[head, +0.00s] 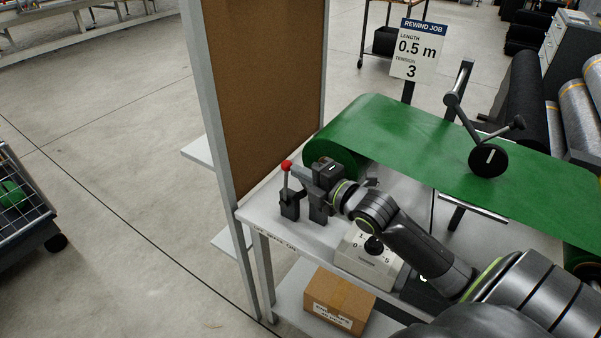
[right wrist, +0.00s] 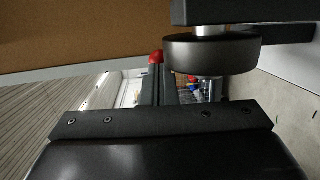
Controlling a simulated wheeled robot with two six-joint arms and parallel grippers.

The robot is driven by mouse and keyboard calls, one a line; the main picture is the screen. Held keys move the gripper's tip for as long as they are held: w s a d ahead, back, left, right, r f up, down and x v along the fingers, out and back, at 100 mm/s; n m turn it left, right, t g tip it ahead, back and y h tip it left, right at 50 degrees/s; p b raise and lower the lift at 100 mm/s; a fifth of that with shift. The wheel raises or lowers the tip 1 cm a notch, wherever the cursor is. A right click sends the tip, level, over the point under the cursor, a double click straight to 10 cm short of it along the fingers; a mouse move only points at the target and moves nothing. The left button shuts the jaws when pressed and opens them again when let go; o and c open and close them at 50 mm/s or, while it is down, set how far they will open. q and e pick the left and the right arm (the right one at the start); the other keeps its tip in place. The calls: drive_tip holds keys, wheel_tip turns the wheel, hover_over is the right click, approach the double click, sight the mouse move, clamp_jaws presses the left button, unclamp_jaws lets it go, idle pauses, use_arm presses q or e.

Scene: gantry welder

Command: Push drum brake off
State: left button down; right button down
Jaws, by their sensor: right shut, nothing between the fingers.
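The brake lever, with a red ball knob (head: 286,165), stands nearly upright on a black bracket (head: 290,208) at the left end of the grey bench. My right gripper (head: 299,173) is shut and empty, with its tip close beside the lever just right of the red knob. I cannot tell whether they touch. In the right wrist view the red knob (right wrist: 156,57) shows just beyond the dark gripper body (right wrist: 160,122). The green drum roll (head: 335,143) lies behind my right wrist. My left gripper is not in view.
A tension dial box (head: 368,262) with a black knob sits under my right forearm. A hand crank (head: 488,158) stands over the green sheet (head: 425,150). A tall brown panel (head: 265,100) rises behind the lever. A cardboard box (head: 338,300) is on the lower shelf.

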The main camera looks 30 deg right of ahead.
drive_tip(key=shift+w, duration=0.2)
drive_tip(key=shift+w+r, duration=0.1)
drive_tip(key=shift+w+a+r+g+p, duration=0.4)
drive_tip(key=shift+w+g+p, duration=0.1)
drive_tip(key=shift+w+g, duration=0.15)
drive_tip(key=w+a+n+g+h+p, duration=0.1)
drive_tip(key=w+a+g+p, duration=0.2)
drive_tip(key=w+g+p, duration=0.2)
drive_tip(key=w+p, duration=0.1)
drive_tip(key=w, duration=0.2)
drive_tip(key=shift+f+h, duration=0.35)
drive_tip(key=shift+h, duration=0.05)
drive_tip(key=shift+a, duration=0.1)
